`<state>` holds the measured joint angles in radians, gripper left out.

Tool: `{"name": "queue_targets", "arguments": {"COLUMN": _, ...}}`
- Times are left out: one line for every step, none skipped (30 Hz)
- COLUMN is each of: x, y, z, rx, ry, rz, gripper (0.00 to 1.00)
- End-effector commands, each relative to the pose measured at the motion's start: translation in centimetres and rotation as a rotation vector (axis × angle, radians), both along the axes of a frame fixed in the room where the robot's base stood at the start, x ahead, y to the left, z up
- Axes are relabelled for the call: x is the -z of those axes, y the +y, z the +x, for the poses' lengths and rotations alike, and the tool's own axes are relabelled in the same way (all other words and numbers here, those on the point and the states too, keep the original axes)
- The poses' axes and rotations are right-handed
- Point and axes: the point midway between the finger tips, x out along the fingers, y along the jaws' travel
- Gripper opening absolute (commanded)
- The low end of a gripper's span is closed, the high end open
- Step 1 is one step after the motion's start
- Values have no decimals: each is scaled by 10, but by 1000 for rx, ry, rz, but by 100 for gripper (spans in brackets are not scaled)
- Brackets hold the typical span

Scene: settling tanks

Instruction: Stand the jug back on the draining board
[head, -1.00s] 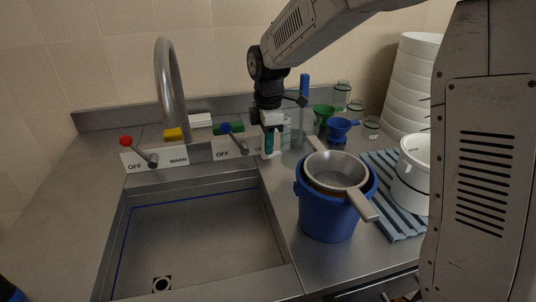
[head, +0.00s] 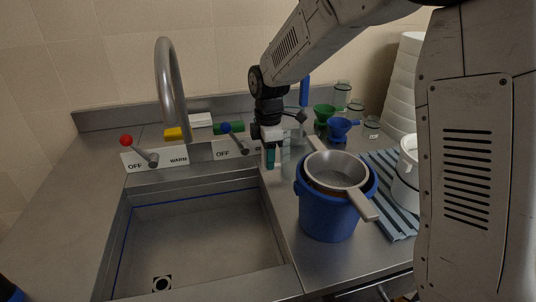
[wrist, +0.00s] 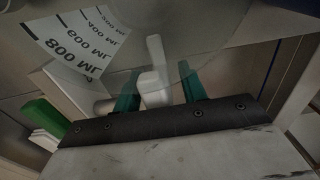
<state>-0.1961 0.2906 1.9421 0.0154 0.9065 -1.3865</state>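The jug is clear, with a white label marked in ML, and shows large across the top of the wrist view (wrist: 205,28). In the head view it is a faint clear shape (head: 287,162) right beside my gripper (head: 270,158). In the wrist view, the teal fingers of my gripper (wrist: 158,92) stand either side of a white part that looks like the jug's handle (wrist: 154,75). The gripper looks shut on it. The jug's base and any contact with the counter are hard to make out. The steel worktop (head: 285,200) runs right of the sink.
A blue bucket (head: 327,215) with a pan (head: 338,170) on top stands close right. Behind are green (head: 324,112) and blue (head: 340,128) funnels and clear jars. A striped blue mat (head: 397,222) lies right. The sink (head: 200,240) is empty; its tap (head: 168,80) and levers stand behind.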

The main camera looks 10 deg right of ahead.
Motion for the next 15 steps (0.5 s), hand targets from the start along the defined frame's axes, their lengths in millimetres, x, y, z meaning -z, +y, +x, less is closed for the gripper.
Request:
{"name": "queue_targets", "arguments": {"x": 0, "y": 0, "z": 0, "rx": 0, "ry": 0, "rz": 0, "gripper": 42}}
{"name": "queue_targets", "arguments": {"x": 0, "y": 0, "z": 0, "rx": 0, "ry": 0, "rz": 0, "gripper": 42}}
{"name": "queue_targets", "arguments": {"x": -1, "y": 0, "z": 0, "rx": 0, "ry": 0, "rz": 0, "gripper": 42}}
{"name": "queue_targets", "arguments": {"x": -2, "y": 0, "z": 0, "rx": 0, "ry": -1, "rz": 0, "gripper": 42}}
{"name": "queue_targets", "arguments": {"x": -5, "y": 0, "z": 0, "rx": 0, "ry": -1, "rz": 0, "gripper": 42}}
{"name": "queue_targets", "arguments": {"x": -8, "y": 0, "z": 0, "rx": 0, "ry": -1, "rz": 0, "gripper": 42}}
{"name": "queue_targets", "arguments": {"x": -12, "y": 0, "z": 0, "rx": 0, "ry": -2, "rz": 0, "gripper": 42}}
{"name": "queue_targets", "arguments": {"x": -17, "y": 0, "z": 1, "rx": 0, "ry": -3, "rz": 1, "gripper": 42}}
{"name": "queue_targets", "arguments": {"x": -24, "y": 0, "z": 1, "rx": 0, "ry": -4, "rz": 1, "gripper": 42}}
{"name": "queue_targets", "arguments": {"x": -30, "y": 0, "z": 1, "rx": 0, "ry": -5, "rz": 1, "gripper": 42}}
{"name": "queue_targets", "arguments": {"x": -36, "y": 0, "z": 1, "rx": 0, "ry": -5, "rz": 1, "gripper": 42}}
{"name": "queue_targets", "arguments": {"x": -45, "y": 0, "z": 1, "rx": 0, "ry": -4, "rz": 1, "gripper": 42}}
{"name": "queue_targets", "arguments": {"x": -53, "y": 0, "z": 1, "rx": 0, "ry": -5, "rz": 1, "gripper": 42}}
{"name": "queue_targets", "arguments": {"x": -59, "y": -1, "z": 1, "rx": 0, "ry": -5, "rz": 1, "gripper": 42}}
{"name": "queue_targets", "arguments": {"x": -68, "y": -1, "z": 1, "rx": 0, "ry": -4, "rz": 1, "gripper": 42}}
